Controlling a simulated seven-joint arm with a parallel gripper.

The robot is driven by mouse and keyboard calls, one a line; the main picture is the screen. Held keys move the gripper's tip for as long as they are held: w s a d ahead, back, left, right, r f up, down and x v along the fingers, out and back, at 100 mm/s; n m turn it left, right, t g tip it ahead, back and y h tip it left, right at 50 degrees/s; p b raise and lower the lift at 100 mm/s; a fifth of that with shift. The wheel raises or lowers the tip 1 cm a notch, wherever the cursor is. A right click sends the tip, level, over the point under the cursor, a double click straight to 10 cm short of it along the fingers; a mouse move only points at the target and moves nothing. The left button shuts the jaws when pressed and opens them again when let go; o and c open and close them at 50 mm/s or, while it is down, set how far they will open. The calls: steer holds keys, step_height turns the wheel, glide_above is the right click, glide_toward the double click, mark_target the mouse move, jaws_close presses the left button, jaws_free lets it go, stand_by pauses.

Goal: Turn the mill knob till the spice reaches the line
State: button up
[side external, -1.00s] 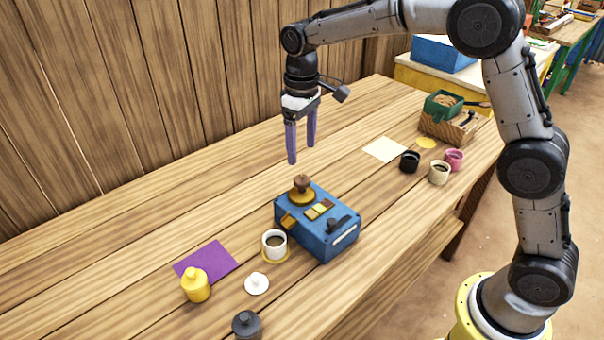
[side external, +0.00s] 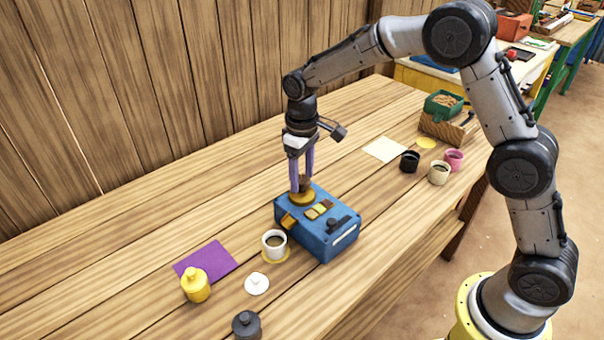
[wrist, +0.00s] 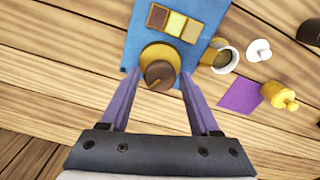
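The blue mill box (side external: 322,238) stands on the wooden table, with a brown knob (wrist: 160,75) on a round yellow base (side external: 301,198) at its back left corner. My gripper (side external: 301,188) points down at the knob. In the wrist view its purple fingers (wrist: 161,80) are apart, one on each side of the knob, with gaps showing. A white cup (side external: 274,243) with dark content stands on a yellow disc below the box's yellow spout (side external: 289,221). It also shows in the wrist view (wrist: 226,60). I cannot make out a fill line.
A yellow jar (side external: 195,285) stands by a purple sheet (side external: 212,258). A white lid (side external: 257,284) and a dark grey jar (side external: 246,325) are nearer the front. Several cups, including a black one (side external: 409,161), stand at the right.

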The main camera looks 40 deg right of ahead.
mark_target(302, 178)
jaws_close()
steer(key=shift+m, duration=2)
steer(key=shift+o, duration=1.7)
jaws_free()
steer(key=shift+r, duration=0.1)
step_height(302, 178, up, 14)
